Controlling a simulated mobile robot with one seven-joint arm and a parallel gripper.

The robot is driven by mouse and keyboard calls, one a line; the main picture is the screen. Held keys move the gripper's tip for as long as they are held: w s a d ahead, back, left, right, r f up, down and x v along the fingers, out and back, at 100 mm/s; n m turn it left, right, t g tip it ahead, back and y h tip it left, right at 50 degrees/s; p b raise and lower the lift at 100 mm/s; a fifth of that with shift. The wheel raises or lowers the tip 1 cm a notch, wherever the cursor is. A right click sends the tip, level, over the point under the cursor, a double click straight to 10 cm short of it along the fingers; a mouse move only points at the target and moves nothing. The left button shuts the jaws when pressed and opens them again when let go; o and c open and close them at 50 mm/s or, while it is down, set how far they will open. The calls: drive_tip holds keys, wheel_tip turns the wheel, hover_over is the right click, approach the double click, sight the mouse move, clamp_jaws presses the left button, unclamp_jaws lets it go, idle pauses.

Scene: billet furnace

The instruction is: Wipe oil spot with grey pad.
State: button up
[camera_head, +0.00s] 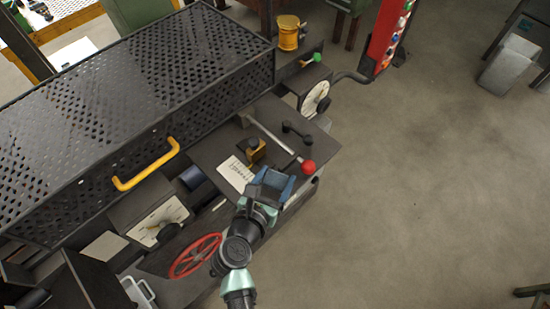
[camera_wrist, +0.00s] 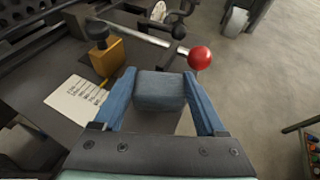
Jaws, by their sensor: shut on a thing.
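My gripper (camera_wrist: 160,76) has its two blue fingers on either side of the grey pad (camera_wrist: 160,92), a blue-grey block, and is shut on it. In the head view my gripper (camera_head: 272,184) is over the front edge of a dark machine top (camera_head: 215,148), just right of a white label card. The pad (camera_head: 275,179) shows there as a dark patch between the fingers. I cannot tell whether the pad touches the surface. I cannot make out an oil spot in either view; the gripper and pad hide part of the surface.
A red-knobbed lever (camera_head: 308,166) and a yellow block with a black knob (camera_head: 256,150) stand close beyond my gripper. A white card (camera_head: 236,173) lies to its left. A red handwheel (camera_head: 195,256) and perforated cover (camera_head: 130,90) are further left. Open floor (camera_head: 420,190) lies right.

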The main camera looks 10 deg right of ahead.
wheel_tip(320, 180, up, 2)
drive_tip(key=shift+s+r+p, duration=0.1)
drive_tip(key=shift+p, duration=0.6)
drive_tip(key=shift+r+p, duration=0.95)
drive_tip(key=shift+p, duration=0.15)
drive_tip(key=shift+r+p, duration=0.7)
drive_tip(key=shift+p, duration=0.05)
drive_tip(key=shift+f, duration=0.1)
